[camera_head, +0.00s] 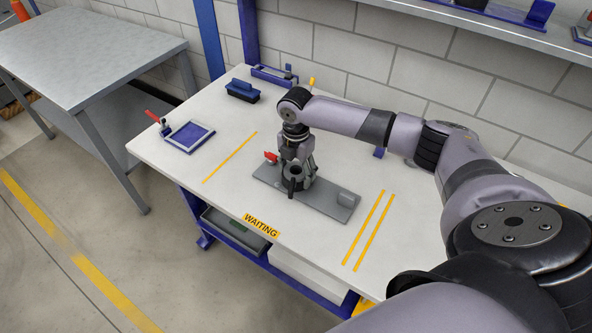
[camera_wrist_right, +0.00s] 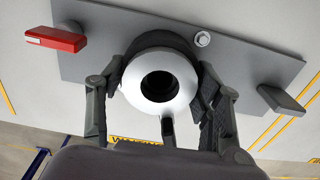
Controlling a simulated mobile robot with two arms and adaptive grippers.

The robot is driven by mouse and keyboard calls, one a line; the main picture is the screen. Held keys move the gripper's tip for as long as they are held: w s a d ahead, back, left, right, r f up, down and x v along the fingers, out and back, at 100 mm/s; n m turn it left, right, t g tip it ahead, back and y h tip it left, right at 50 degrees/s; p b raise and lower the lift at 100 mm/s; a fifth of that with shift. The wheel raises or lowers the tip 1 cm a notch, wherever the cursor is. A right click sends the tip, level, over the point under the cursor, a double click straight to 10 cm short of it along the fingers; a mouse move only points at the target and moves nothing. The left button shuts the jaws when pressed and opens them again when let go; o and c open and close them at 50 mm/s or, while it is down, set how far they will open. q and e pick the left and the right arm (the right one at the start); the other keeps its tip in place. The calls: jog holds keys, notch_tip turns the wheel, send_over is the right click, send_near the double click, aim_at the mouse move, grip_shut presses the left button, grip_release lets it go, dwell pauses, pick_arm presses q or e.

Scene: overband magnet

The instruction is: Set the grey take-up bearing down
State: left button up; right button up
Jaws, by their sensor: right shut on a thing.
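The grey take-up bearing (camera_wrist_right: 184,93) shows in the right wrist view as a round pale ring with a dark bore and a dark body behind it. My right gripper (camera_wrist_right: 158,76) is shut on it, with one finger on each side. In the head view, the bearing (camera_head: 296,171) and my right gripper (camera_head: 297,178) are over the left-middle part of a flat grey plate (camera_head: 325,200) on the white table. I cannot tell whether the bearing touches the plate. Its underside is hidden. My left gripper is not in view.
The plate carries a red piece (camera_wrist_right: 56,39), a bolt (camera_wrist_right: 202,39) and a grey block (camera_wrist_right: 283,98). A blue tray (camera_head: 188,136) and a dark blue brush-like block (camera_head: 242,90) lie further left.

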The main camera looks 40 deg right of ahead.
jog(key=o, duration=1.6)
jog(key=shift+o, duration=0.2)
notch_tip(320, 180, up, 12)
jog(key=b, duration=0.1)
